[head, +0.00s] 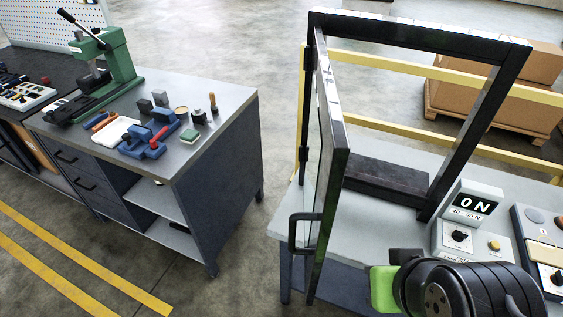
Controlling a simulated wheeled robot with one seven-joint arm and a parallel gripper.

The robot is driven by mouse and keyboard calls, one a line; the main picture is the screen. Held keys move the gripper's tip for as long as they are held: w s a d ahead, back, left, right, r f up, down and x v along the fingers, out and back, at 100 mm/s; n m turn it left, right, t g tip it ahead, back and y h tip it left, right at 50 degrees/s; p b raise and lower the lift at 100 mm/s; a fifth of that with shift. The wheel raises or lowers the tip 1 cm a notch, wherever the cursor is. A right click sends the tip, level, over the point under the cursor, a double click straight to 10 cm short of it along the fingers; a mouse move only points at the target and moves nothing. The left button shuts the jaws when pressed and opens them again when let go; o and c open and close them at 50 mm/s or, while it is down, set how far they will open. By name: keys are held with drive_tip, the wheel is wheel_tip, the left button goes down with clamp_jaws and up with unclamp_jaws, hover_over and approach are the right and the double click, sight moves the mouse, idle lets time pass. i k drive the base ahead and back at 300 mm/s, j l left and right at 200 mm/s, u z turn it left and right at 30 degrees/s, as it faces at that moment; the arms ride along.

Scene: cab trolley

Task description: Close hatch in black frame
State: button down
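The black frame (425,38) stands upright on the grey-topped bench at right. Its hatch (337,150) is hinged on the frame's left post and stands wide open, swung towards me and seen nearly edge-on. A black bar handle (294,232) sticks out to the left near the hatch's lower front. My gripper (384,289) shows as a green part at the end of my dark arm, at the bottom right. It is right of the hatch's lower edge and appears apart from it. My arm hides most of the gripper, so its opening does not show.
A control box with an "0 N" display (468,208) stands just right of the frame, with another panel (542,245) beyond it. A yellow rail (420,138) and cardboard boxes (490,85) are behind. A workbench (215,90) with tools stands at left, with clear floor between.

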sight(327, 150)
drive_tip(key=j+z, duration=0.1)
drive_tip(key=j, duration=0.3)
drive_tip(key=k+j+z, duration=0.15)
drive_tip(key=j, duration=0.2)
drive_tip(key=j+u, duration=0.2)
drive_tip(key=j, duration=0.15)
drive_tip(key=i+j+u, duration=0.25)
drive_tip(key=j+u, duration=0.2)
drive_tip(key=j, duration=0.25)
drive_tip(key=i+j+u, duration=0.25)
drive_tip(key=k+j, duration=0.05)
drive_tip(key=k, duration=0.05)
